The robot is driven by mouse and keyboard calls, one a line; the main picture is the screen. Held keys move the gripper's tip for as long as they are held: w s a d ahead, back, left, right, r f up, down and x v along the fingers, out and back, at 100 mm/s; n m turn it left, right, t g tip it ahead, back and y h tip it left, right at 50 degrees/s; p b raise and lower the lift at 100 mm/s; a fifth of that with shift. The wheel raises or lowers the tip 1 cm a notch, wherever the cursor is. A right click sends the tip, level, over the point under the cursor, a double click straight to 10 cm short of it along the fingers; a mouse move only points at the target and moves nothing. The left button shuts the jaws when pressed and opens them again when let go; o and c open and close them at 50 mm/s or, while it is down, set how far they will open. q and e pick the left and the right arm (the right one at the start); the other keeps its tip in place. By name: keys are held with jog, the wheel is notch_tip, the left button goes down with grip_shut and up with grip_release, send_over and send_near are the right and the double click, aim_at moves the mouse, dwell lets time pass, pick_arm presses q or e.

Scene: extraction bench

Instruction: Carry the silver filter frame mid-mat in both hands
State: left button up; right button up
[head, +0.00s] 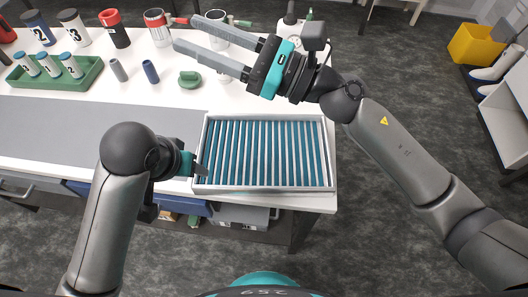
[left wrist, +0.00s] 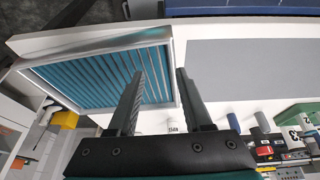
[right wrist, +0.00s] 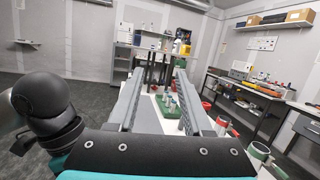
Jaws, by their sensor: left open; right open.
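The silver filter frame (head: 265,188), a shallow rectangular tray shape with teal slats, lies flat at the right end of the white bench. It also shows in the left wrist view (left wrist: 95,43). My left gripper (head: 198,169) is open at the frame's left wall. In the left wrist view its fingers (left wrist: 160,72) appear on either side of that wall; whether they touch it I cannot tell. My right gripper (head: 185,31) is open and empty, raised above the back of the bench, away from the frame. The grey mat (head: 60,130) lies bare left of the frame.
A green rack (head: 88,78) with several small containers stands behind the mat. Numbered cups, a red cup (head: 114,30), two small cylinders (head: 150,71) and a green object (head: 190,79) stand along the back. The frame sits close to the bench's right and front edges.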

notch_tip(320, 180, down, 6)
jog(key=s+n+g+h, duration=0.25)
jog(key=n+g, duration=0.35)
jog(key=n, duration=0.3)
pick_arm(q)
jog(key=w+a+r, duration=0.1)
jog(key=w+r, duration=0.4)
jog(key=r, duration=0.1)
jog(key=shift+a+r+n+y, duration=0.2)
jog(key=shift+a+n+y, duration=0.05)
jog(key=shift+n+y, duration=0.15)
pick_arm(e)
jog(key=n+h, duration=1.1)
jog(key=h, duration=0.7)
send_over(329, 148)
notch_tip(329, 148, down, 11)
pick_arm(q)
jog(key=shift+w+d+f, duration=0.1)
pick_arm(e)
jog(key=shift+f+y, duration=0.1)
jog(key=shift+y, duration=0.15)
pick_arm(q)
send_near(200, 147)
jog(key=x, duration=0.9)
pick_arm(e)
notch_tip(200, 147, down, 15)
jog(key=shift+r, duration=0.1)
